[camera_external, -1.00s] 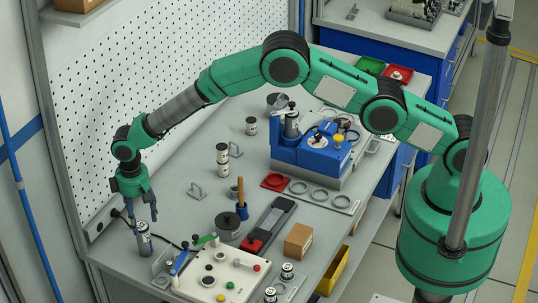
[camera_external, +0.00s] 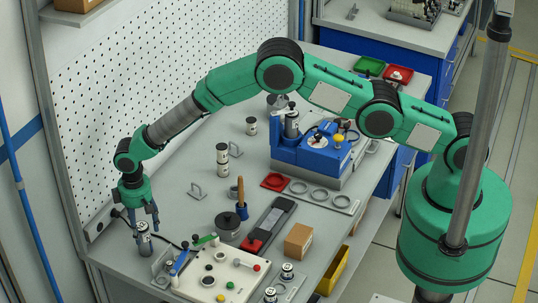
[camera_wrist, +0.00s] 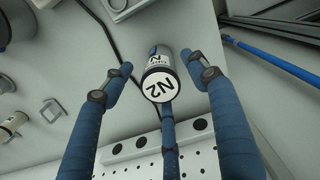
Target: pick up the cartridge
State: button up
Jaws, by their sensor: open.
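A cartridge (camera_external: 144,240) stands upright at the front left of the grey workbench. It is a dark and light cylinder, and in the wrist view the cartridge (camera_wrist: 159,85) shows a white round end marked N2. My gripper (camera_external: 145,222) is just above it and points down. Its blue-grey fingers are spread and empty. In the wrist view, my gripper (camera_wrist: 153,72) has a finger on each side of the cartridge, with clear gaps. A third finger shows below the white end; whether it touches cannot be told.
A beige control panel (camera_external: 240,276) with buttons and a green-handled lever stands right of the cartridge. A metal bracket (camera_external: 164,262) is close by. Similar cylinders (camera_external: 222,160) stand farther back. The perforated wall (camera_external: 120,110) is at the left.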

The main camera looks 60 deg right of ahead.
jog(key=shift+f, duration=1)
jog(key=c, duration=1.4)
jog(key=shift+r, duration=0.2)
jog(key=shift+r+b, duration=0.6)
jog(key=shift+r, duration=4.25)
